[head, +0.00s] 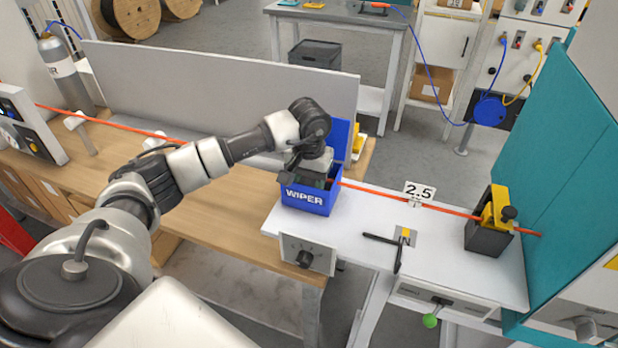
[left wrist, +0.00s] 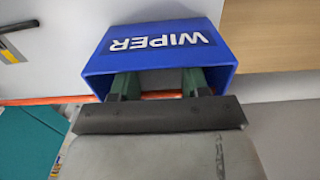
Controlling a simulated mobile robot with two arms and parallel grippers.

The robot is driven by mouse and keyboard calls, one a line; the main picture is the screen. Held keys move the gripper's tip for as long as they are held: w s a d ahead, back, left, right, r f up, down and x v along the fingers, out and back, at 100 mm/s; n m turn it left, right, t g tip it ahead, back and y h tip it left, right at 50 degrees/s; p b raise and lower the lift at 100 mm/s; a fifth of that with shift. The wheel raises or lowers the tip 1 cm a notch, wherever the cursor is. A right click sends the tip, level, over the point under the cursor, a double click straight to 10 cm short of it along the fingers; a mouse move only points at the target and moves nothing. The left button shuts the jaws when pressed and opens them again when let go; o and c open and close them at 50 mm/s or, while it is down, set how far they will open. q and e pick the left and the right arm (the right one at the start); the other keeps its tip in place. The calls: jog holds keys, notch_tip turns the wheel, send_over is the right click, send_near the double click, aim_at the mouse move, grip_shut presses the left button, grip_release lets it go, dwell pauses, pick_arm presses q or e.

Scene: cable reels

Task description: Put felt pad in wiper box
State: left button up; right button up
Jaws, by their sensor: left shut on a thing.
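The blue wiper box (head: 310,199), with a white WIPER label, stands at the left end of the white bench. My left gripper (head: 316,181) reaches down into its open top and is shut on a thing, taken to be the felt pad. In the left wrist view, two dark green pieces (left wrist: 126,86) (left wrist: 194,82) reach into the box (left wrist: 160,62). I cannot tell whether they are fingers or pad. The pad is not clearly seen and its seating is hidden. My right gripper is not in view.
An orange cable (head: 450,210) runs through the box area and along the bench (head: 345,240). A black and yellow block (head: 490,225), a 2.5 sign (head: 419,191) and a dark handle (head: 398,250) stand to the right. A grey panel (head: 220,85) rises behind.

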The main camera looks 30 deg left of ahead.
aim_at(309, 183)
pick_arm(q)
jog(key=shift+f, duration=0.15)
jog(key=o, duration=0.7)
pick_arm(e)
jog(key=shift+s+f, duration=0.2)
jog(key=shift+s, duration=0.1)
pick_arm(q)
jog(key=shift+r, duration=0.55)
notch_tip(309, 183, up, 11)
jog(key=b, duration=0.3)
jog(key=shift+r, duration=0.2)
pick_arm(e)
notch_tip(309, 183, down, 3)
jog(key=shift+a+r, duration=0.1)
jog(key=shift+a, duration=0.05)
pick_arm(q)
jog(key=shift+f, duration=0.1)
